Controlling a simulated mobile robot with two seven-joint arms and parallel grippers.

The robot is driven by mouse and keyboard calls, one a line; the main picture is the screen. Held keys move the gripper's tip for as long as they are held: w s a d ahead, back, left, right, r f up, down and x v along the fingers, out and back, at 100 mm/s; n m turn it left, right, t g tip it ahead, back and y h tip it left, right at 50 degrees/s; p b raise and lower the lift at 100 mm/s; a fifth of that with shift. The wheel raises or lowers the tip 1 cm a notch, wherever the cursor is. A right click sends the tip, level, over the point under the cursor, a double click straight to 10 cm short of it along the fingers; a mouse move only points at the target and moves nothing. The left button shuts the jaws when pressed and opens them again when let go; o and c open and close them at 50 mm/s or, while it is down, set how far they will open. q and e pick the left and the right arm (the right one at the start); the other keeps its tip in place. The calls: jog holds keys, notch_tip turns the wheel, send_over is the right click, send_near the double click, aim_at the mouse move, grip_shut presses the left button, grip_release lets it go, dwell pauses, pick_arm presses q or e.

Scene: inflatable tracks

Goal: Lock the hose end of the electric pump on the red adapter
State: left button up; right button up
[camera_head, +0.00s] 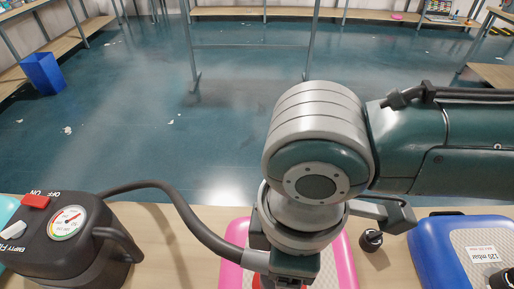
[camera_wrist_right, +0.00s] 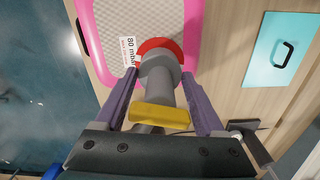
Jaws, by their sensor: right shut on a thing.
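The electric pump (camera_head: 75,245), dark with a round gauge and a red switch, stands at the lower left in the head view. Its grey hose (camera_head: 195,222) runs right to my right gripper (camera_head: 288,264). In the right wrist view my right gripper (camera_wrist_right: 158,76) is shut on the grey hose end (camera_wrist_right: 160,80), with a yellow piece (camera_wrist_right: 160,117) nearer the palm. The hose end's tip is at the red adapter (camera_wrist_right: 150,45) on the pink-edged track (camera_wrist_right: 217,25) and covers its middle. I cannot tell whether it is locked. My left gripper is not in view.
A blue track (camera_head: 432,250) lies at the table's right, near a small black object (camera_head: 371,240). In the wrist view a turquoise panel with a black handle (camera_wrist_right: 278,52) lies on the wooden table (camera_wrist_right: 228,85). A blue bin (camera_head: 43,73) stands on the floor beyond.

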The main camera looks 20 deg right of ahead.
jog(key=shift+f+b, duration=0.5)
jog(key=shift+f, duration=0.3)
jog(key=shift+r, duration=0.1)
jog(key=shift+n, duration=0.7)
jog(key=shift+n+p, duration=0.35)
jog(key=shift+n, duration=1.65)
jog(key=shift+w+n, duration=0.1)
jog(key=shift+n, duration=0.7)
jog(key=n, duration=0.3)
jog(key=shift+n, duration=0.3)
